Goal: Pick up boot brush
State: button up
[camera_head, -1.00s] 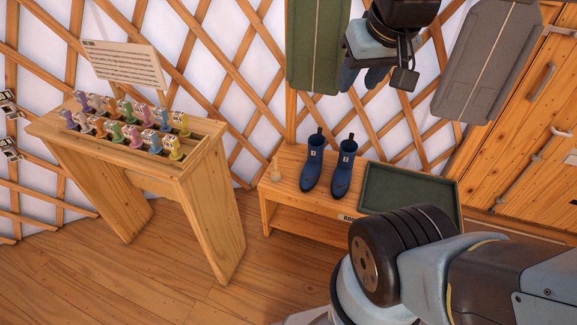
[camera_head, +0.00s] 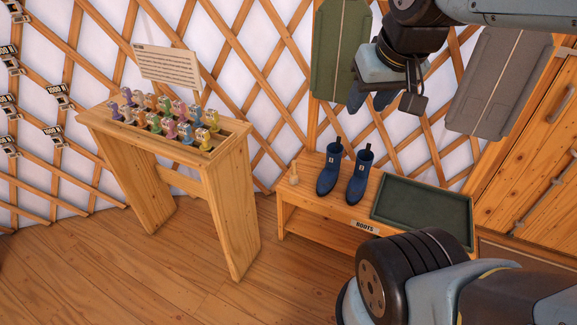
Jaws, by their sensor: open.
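A small light wooden object, which looks like the boot brush (camera_head: 294,174), stands upright at the left end of the low wooden bench (camera_head: 318,217). It is small, and its bristles cannot be made out. A pair of dark blue boots (camera_head: 345,176) stands just to its right. My gripper (camera_head: 372,97) is above and to the right of the boots, apart from the brush. Its dark blue fingers point down and are open, and nothing shows between them.
A dark green tray (camera_head: 424,209) lies on the bench's right part. A wooden stand (camera_head: 232,170) with several coloured tagged pieces is at left. Garment bags (camera_head: 338,50) hang on the lattice wall. The floor (camera_head: 220,300) in front is clear.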

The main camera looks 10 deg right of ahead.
aim_at(294, 176)
jog(key=i, duration=0.85)
jog(key=z, duration=0.05)
